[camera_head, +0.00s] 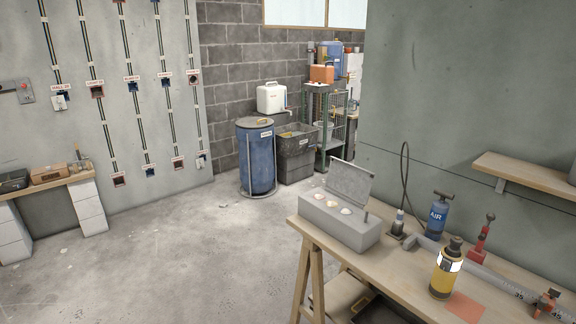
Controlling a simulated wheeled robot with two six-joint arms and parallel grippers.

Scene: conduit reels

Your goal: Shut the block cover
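A grey block (352,234) sits at the left end of the wooden workbench on the right. Its grey cover (350,181) stands raised at the back edge, tilted up and open. Several small pale round things (333,204) show on the block's top. A short dark upright piece stands near the top's right end. Neither of my grippers shows in this view.
On the workbench (396,284) stand a blue air pump (437,215), a yellow-black bottle (445,270), a red tool (481,240) and a long grey ruled bar (490,279). A dark hose loops beside the block. The floor (180,270) to the left is clear.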

